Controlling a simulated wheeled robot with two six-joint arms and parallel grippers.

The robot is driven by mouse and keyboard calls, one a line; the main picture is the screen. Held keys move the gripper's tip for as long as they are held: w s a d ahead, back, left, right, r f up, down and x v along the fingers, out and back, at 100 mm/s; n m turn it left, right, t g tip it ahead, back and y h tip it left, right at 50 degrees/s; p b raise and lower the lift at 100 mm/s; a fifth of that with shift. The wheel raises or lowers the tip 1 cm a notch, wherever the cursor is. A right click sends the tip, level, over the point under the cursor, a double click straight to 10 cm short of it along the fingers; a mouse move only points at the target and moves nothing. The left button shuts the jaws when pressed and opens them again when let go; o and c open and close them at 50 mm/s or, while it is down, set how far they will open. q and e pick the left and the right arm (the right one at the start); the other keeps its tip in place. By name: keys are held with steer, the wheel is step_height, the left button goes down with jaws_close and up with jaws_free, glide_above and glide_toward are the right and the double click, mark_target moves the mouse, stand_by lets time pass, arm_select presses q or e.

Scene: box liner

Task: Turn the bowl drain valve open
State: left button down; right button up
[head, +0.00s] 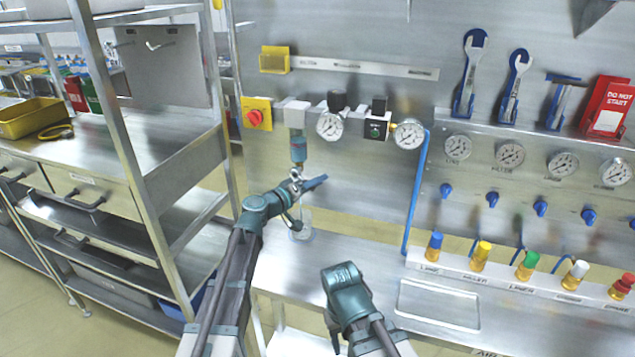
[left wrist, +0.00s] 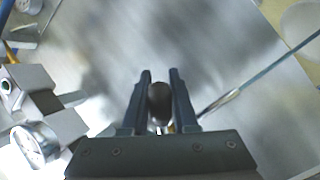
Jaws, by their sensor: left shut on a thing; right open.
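The bowl (head: 298,151), bluish and see-through, hangs under a grey block on the wall panel. The small metal drain valve (head: 296,174) is at its lower end, partly covered by my left gripper. My left gripper (head: 312,184) is right below the bowl. In the left wrist view, my left gripper (left wrist: 160,88) has its two fingers on either side of a dark rounded knob (left wrist: 160,101), which appears to be the drain valve's. Its turn angle cannot be told. My right gripper (head: 345,280) is low over the bench, away from the valve; its fingers are hidden.
A clear cup (head: 302,226) stands on the bench below the valve. Pressure gauges (head: 331,126) and a red knob on a yellow plate (head: 255,117) flank the bowl's block. A blue hose (head: 416,195) runs down the panel. A metal shelf rack (head: 150,190) stands at the left.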

arm_select(q)
steer(key=c, duration=0.7)
jaws_free()
steer(key=p+v, duration=0.1)
steer(key=v, duration=1.2)
steer(key=shift+s+a+r, duration=0.1)
steer(key=shift+s+a, duration=0.15)
steer(key=shift+s, duration=0.05)
